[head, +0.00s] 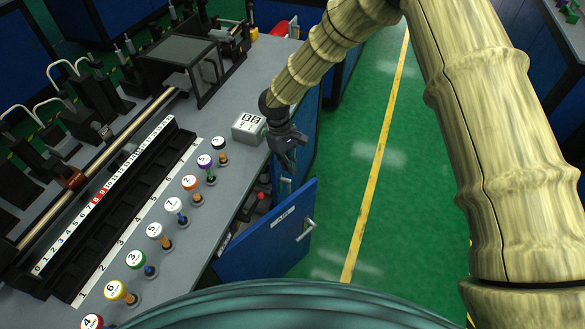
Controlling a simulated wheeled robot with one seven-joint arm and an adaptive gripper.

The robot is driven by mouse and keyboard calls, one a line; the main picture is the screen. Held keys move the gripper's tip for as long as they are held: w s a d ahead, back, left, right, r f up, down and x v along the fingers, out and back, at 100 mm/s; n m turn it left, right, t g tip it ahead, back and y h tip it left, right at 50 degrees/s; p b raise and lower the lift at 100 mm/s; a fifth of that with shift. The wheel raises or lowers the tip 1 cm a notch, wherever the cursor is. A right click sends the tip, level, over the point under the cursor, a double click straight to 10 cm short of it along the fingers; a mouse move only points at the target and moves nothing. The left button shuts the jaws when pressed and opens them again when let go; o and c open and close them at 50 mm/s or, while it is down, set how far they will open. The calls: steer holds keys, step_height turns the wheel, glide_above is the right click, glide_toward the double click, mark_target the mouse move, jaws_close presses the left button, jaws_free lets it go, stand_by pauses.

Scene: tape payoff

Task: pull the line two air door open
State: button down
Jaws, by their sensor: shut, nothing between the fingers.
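A blue door (268,240) with a small white label and a silver bar handle (304,231) is at the lower middle, on the side of the grey-topped bench. It stands swung out from the bench front, with a dark opening behind it where red parts (262,196) show. The label seems to read "AIR"; I cannot read a line number. My gripper (288,153) is shut and empty, at the bench's right edge above and beyond the door. It is apart from the door handle.
The bench top (225,215) carries a grey box (249,127) beside my gripper, a row of numbered round tags on pegs, and a long scale (105,190). Green floor with a yellow line (375,165) lies free to the right.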

steer(key=p+x, duration=0.3)
steer(key=x, duration=0.6)
steer(key=shift+s+d, duration=0.15)
steer(key=shift+d, duration=0.15)
